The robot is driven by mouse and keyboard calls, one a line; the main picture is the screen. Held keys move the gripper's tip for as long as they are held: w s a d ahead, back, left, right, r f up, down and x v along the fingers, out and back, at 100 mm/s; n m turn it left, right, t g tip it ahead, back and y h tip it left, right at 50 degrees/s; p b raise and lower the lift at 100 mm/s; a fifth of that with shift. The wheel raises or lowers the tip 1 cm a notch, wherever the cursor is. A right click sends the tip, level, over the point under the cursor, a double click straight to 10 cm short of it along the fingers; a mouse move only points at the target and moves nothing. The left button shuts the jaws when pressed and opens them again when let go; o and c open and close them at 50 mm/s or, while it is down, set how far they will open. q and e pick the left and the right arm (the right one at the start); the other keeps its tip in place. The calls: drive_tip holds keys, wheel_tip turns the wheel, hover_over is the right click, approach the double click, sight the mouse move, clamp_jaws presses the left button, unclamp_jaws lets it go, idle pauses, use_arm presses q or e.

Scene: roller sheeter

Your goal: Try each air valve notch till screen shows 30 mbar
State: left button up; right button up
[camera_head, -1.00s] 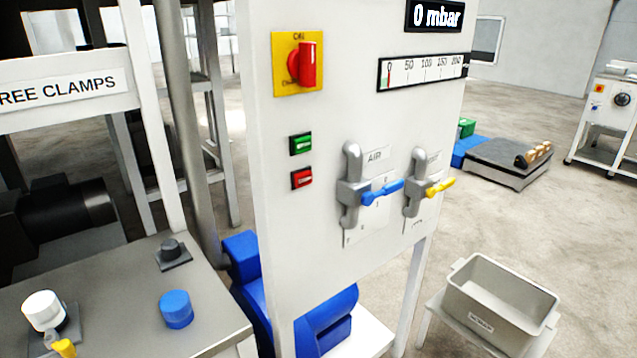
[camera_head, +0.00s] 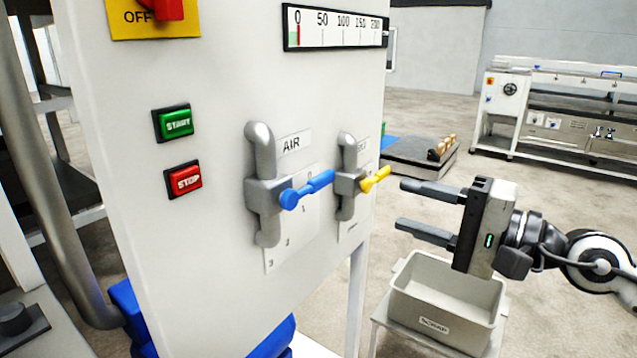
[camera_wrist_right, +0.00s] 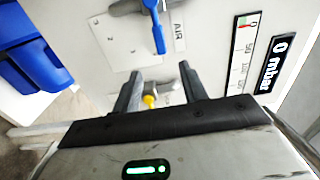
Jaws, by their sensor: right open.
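The air valve (camera_head: 264,190) is a grey body on the white panel, with a blue handle (camera_head: 308,188) pointing right and slightly up. A notch plate (camera_head: 290,237) with numbers lies behind it. The handle also shows in the right wrist view (camera_wrist_right: 157,34). A second valve with a yellow handle (camera_head: 374,179) is to its right. The screen (camera_wrist_right: 279,62) reads 0 mbar in the right wrist view; it is out of the head view. My right gripper (camera_head: 405,205) is open and empty, right of the yellow handle and apart from both handles. My left gripper is not in view.
The panel also has a green START button (camera_head: 173,123), a red STOP button (camera_head: 183,180), a red rotary switch (camera_head: 160,8) and a gauge (camera_head: 335,28) near 0. A grey scrap bin (camera_head: 440,322) stands below my right gripper.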

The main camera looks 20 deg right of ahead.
sight(326, 183)
drive_tip(key=p+x, duration=0.9)
drive_tip(key=x, duration=0.5)
drive_tip(key=shift+r, duration=0.1)
drive_tip(key=shift+w+a, duration=0.4)
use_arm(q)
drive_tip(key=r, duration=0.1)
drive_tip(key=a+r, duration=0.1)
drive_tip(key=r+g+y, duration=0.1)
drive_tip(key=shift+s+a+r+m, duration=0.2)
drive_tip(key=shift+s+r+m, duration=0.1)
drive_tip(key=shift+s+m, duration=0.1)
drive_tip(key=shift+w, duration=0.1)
use_arm(e)
clamp_jaws()
